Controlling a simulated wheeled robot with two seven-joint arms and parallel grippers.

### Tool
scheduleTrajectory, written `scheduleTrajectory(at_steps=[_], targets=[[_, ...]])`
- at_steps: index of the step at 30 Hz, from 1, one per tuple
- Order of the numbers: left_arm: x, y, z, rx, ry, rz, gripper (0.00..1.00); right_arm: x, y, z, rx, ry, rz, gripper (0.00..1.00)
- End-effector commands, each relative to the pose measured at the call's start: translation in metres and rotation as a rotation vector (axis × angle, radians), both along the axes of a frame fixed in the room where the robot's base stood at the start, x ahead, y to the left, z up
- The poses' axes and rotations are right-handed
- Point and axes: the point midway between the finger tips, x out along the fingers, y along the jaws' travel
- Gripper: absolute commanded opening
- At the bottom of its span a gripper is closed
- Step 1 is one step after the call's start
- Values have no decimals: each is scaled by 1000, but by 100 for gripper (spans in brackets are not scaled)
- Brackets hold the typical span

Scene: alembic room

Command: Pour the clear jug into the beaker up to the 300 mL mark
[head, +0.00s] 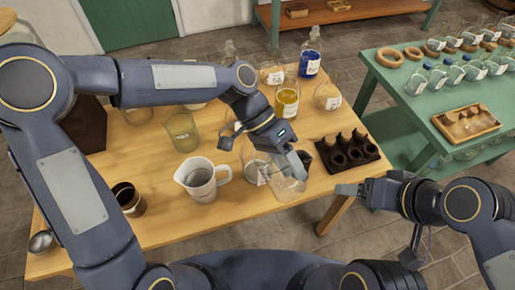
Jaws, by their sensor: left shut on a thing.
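My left gripper (300,166) is shut on a clear glass vessel, which looks like the clear jug (289,187), near the table's front right edge. The jug looks tilted, and the gripper hides part of it. A clear beaker (251,171) with pale markings stands just left of it, partly behind my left arm. The jug and beaker overlap in the picture; I cannot tell whether they touch. No stream of liquid shows, and the fill level is too small to read. My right gripper (348,189) is empty, off the table's right side; its finger gap is unclear.
A pale handled jug (201,182) stands left of the beaker, with a greenish glass (183,134) behind. Several bottles, including an amber one (287,103) and a blue one (309,65), stand at the back. A green bench (421,101) stands beyond.

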Motion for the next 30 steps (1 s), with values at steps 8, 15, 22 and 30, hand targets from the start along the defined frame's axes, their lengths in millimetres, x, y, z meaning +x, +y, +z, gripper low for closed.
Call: scheduleTrajectory(at_steps=[8, 15, 22, 30], targets=[[1, 0, 2, -5, 2, 0, 0, 0, 0, 1, 0, 0, 0, 74], [1, 0, 2, -6, 4, 1, 0, 0, 0, 1, 0, 0, 0, 74], [2, 1, 3, -14, 17, 1, 0, 0, 0, 2, 0, 0, 0, 74], [3, 2, 6, -28, 37, 0, 0, 0, 0, 4, 0, 0, 0, 74]])
